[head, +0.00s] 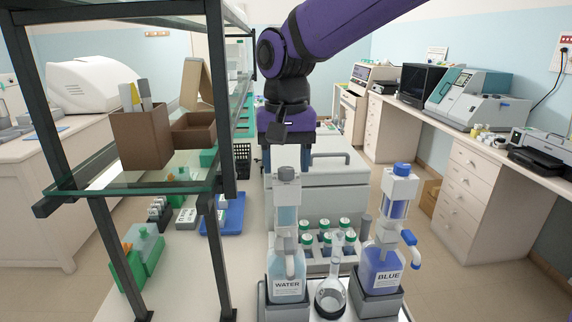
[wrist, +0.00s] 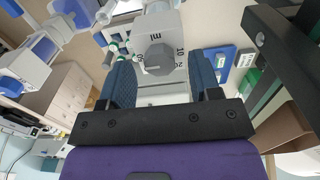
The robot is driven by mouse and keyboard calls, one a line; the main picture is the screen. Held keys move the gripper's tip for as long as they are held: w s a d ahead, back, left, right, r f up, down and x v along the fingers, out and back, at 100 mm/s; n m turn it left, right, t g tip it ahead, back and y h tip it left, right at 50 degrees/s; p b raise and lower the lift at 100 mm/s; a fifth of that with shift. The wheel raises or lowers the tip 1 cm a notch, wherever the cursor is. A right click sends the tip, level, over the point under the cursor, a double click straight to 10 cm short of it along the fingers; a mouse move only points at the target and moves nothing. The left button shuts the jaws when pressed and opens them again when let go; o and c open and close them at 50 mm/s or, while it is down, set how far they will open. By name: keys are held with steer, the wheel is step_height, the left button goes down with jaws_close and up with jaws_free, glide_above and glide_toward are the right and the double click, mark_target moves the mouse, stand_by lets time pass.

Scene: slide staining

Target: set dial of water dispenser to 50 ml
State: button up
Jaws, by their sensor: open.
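The water dispenser (head: 288,262) stands upright at the front centre in the head view, a bottle labelled WATER with a white pump head. Its grey dial (head: 287,174) is on top. My gripper (head: 287,160) points down above the dispenser. It is open, its two blue-padded fingers (wrist: 162,75) on either side of the dial with gaps, apparently not touching it.
A blue dispenser (head: 382,268) labelled BLUE stands to the right. A glass flask (head: 331,292) is between them, with several green-capped bottles (head: 326,240) behind. A glass shelf on a dark frame (head: 222,100) stands close on the left.

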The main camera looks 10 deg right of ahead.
mark_target(288, 169)
step_height(288, 169, up, 10)
stand_by(0.4)
steer(key=shift+f, duration=0.1)
steer(key=s+d+t, duration=0.1)
steer(key=s+d, duration=0.3)
steer(key=d, duration=0.4)
steer(key=s+d+t, duration=0.2)
steer(key=s+d, duration=0.2)
steer(key=d, duration=0.3)
steer(key=s+d+f+t, duration=0.2)
steer(key=s+d+f, duration=0.5)
steer(key=s+d, duration=0.2)
steer(key=shift+s+d+f+n, duration=0.2)
steer(key=shift+s+d+n, duration=0.1)
steer(key=shift+s, duration=0.45)
steer(key=shift+c, duration=0.4)
